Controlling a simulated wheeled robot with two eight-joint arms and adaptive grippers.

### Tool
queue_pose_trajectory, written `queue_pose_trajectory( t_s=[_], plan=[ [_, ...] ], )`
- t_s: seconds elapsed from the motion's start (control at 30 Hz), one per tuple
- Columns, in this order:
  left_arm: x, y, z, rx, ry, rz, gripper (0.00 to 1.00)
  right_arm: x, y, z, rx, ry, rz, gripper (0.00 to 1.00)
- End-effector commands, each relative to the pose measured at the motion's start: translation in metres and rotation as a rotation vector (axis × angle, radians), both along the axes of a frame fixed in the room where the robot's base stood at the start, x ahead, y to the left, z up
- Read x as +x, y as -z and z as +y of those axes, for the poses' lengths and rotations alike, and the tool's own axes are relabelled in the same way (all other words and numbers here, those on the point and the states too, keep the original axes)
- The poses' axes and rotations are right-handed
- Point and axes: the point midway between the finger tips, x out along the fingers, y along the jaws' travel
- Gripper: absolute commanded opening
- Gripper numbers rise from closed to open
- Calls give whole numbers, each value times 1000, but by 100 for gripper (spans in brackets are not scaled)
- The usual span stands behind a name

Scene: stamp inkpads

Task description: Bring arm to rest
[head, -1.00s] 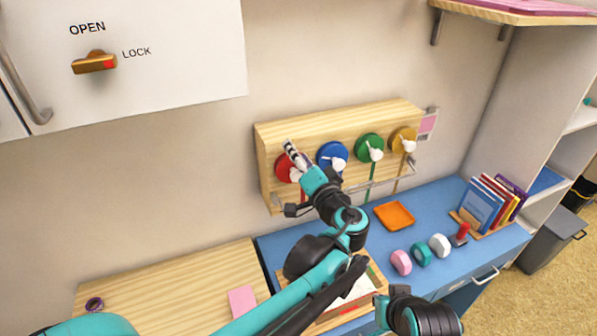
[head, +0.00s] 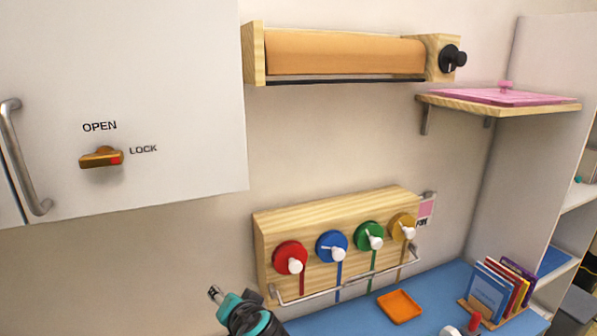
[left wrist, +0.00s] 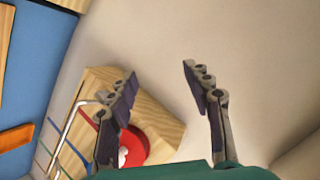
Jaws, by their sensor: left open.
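My left gripper (head: 214,293) is at the bottom of the head view, lower left of the wooden dispenser board (head: 335,210) and apart from it. In the left wrist view its two fingers (left wrist: 160,90) are spread, with nothing between them but wall behind. The board carries red (head: 289,255), blue (head: 331,245), green (head: 368,236) and yellow (head: 403,226) round knobs with white levers. The red knob also shows in the left wrist view (left wrist: 131,146), partly behind a finger. My right gripper is in no current view.
A metal rail (head: 345,284) runs below the knobs. An orange tray (head: 399,306) and a book rack (head: 499,289) are on the blue counter (head: 345,322). A white cabinet (head: 180,60) hangs at upper left. A paper roll holder (head: 345,55) and shelf (head: 500,102) are higher up.

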Motion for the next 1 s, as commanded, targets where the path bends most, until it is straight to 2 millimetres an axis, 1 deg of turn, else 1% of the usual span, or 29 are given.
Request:
queue_pose_trajectory(
  t_s=[0.03, 0.07, 0.1, 0.13, 0.2, 0.3, 0.4, 0.5, 0.6, 1.0],
  plan=[
    [-23, 19, 19, -63, -24, 50, 50, 0, 3, 0, 0, 0, 0, 0],
    [-35, 30, 26, -103, -33, 78, 50, 0, 4, 0, 0, 0, 0, 0],
    [-53, 44, 33, -159, -42, 113, 50, 0, 5, 0, 0, 0, 0, 0],
    [-65, 55, 37, -203, -48, 137, 50, 0, 6, 0, 0, 0, 0, 0],
    [-93, 77, 42, -304, -58, 183, 50, 0, 8, 0, 0, 0, 0, 0],
    [-128, 105, 41, -443, -63, 226, 50, 0, 10, 0, 0, 0, 0, 0],
    [-153, 124, 34, -558, -62, 246, 50, 0, 12, 0, 0, 0, 0, 0],
    [-168, 134, 27, -637, -57, 250, 50, 0, 13, 0, 0, 0, 0, 0],
    [-174, 139, 23, -680, -52, 251, 50, 0, 13, 0, 0, 0, 0, 0],
    [-176, 140, 21, -694, -48, 250, 50, 0, 13, 0, 0, 0, 0, 0]
  ],
)
